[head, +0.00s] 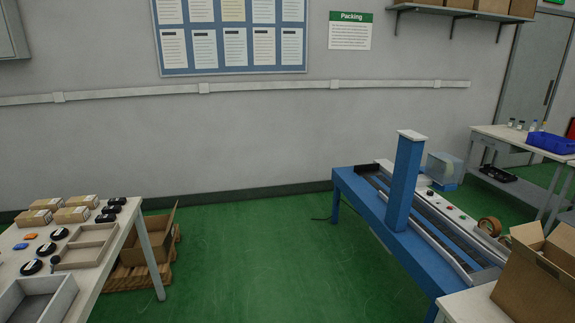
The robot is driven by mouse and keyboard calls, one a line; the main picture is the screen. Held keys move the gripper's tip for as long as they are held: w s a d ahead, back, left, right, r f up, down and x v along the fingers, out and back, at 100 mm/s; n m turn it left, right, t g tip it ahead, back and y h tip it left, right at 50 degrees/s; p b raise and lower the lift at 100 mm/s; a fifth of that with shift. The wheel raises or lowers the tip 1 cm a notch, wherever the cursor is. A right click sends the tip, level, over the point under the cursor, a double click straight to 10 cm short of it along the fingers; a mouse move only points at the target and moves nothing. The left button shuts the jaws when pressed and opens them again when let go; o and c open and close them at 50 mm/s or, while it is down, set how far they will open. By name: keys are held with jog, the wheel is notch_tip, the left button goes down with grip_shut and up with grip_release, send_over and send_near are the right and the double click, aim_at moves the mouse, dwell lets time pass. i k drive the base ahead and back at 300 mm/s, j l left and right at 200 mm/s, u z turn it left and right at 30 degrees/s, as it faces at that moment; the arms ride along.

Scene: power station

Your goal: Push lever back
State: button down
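No lever can be made out in the head view. A blue machine (345,190) with dark roller strips stands at the right. A blue upright post with a pale top (405,180) rises from it. A pale panel with small red and dark spots (450,208) runs along the machine's far side; these spots are too small to tell apart. My gripper and arm are not in view.
A table (142,245) with boxes, trays and black discs stands at the left, an open carton (158,240) beside it. Another open carton (535,268) is at the lower right. A white table (490,132) stands behind. Green floor (250,250) between is clear.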

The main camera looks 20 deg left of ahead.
aim_at(55, 260)
jog(key=i+j+u, duration=0.1)
jog(key=i+j, duration=0.3)
jog(key=i+j+u, duration=0.1)
jog(key=i+j, duration=0.2)
jog(key=i, duration=0.35)
jog(key=i+j+u, duration=0.1)
jog(key=j, duration=0.3)
jog(key=i+j, duration=0.1)
jog(key=j, duration=0.3)
jog(key=j+u, duration=0.15)
jog(key=j, duration=0.25)
jog(key=i+j+u, duration=0.1)
jog(key=j, duration=0.3)
jog(key=i, duration=0.1)
